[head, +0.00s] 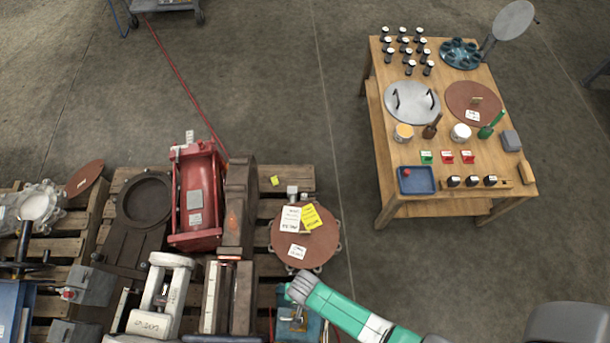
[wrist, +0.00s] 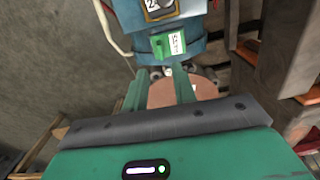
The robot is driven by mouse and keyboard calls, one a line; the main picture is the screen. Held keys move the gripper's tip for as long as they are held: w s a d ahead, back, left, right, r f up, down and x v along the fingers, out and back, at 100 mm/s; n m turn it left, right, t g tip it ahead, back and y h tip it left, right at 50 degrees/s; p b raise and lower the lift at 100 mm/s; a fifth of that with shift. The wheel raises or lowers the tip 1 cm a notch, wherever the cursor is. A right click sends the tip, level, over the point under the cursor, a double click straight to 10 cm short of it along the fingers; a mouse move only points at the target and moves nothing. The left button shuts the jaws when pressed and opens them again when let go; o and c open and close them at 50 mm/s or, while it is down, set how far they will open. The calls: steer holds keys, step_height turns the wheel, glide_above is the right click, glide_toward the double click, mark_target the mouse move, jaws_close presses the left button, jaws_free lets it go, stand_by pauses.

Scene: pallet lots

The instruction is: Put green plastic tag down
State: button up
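My gripper (wrist: 163,72) has two green fingers that stand apart, with a gap showing between them. It also shows in the head view (head: 292,290), over the front edge of the pallet. A green plastic tag (wrist: 159,46) with a white printed label is at the fingertips in the wrist view, in front of a blue machine body (wrist: 182,32). I cannot tell whether the fingers touch the tag or whether it rests on the blue body. A blue-teal machine (head: 312,328) lies just below my gripper in the head view; the tag cannot be made out there.
A round rusty cover (head: 318,250) with white and yellow tags lies behind my gripper. Red (head: 200,185) and white (head: 160,290) machine parts crowd the pallet to the left. A wooden table (head: 400,208) at right holds a small green block (head: 426,157), red blocks and a blue tray (head: 417,190). Open floor lies between.

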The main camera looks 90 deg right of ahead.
step_height(320, 180, up, 4)
steer(key=shift+r+p, duration=0.2)
steer(key=shift+p, duration=0.5)
